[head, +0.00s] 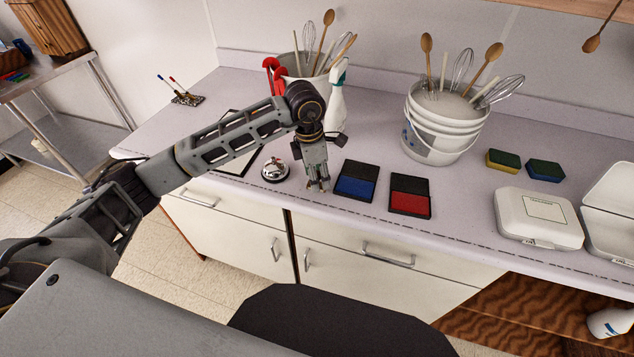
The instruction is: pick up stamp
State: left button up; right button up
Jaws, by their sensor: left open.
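My left arm reaches in from the left over the counter. Its gripper (317,187) points down, open, just left of the blue ink pad (356,185), with its fingertips close to the counter top. I cannot make out a stamp clearly; something small may be between or behind the fingertips, but the gripper hides that spot. The red ink pad (410,203) lies open to the right of the blue one. My right gripper is not in view.
A silver call bell (274,170) stands just left of the gripper. Behind are a white spray bottle (337,105) and a utensil bucket (436,135). Sponges (545,170) and a white takeaway box (538,219) are to the right. The counter (460,215) is clear between red pad and box.

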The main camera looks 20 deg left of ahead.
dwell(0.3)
pick_arm(q)
grip_shut()
jog(key=shift+r, duration=0.1)
jog(key=shift+r+b, duration=0.35)
jog(key=shift+r, duration=4.55)
jog(key=c, duration=0.7)
grip_release()
jog(key=shift+c, duration=1.3)
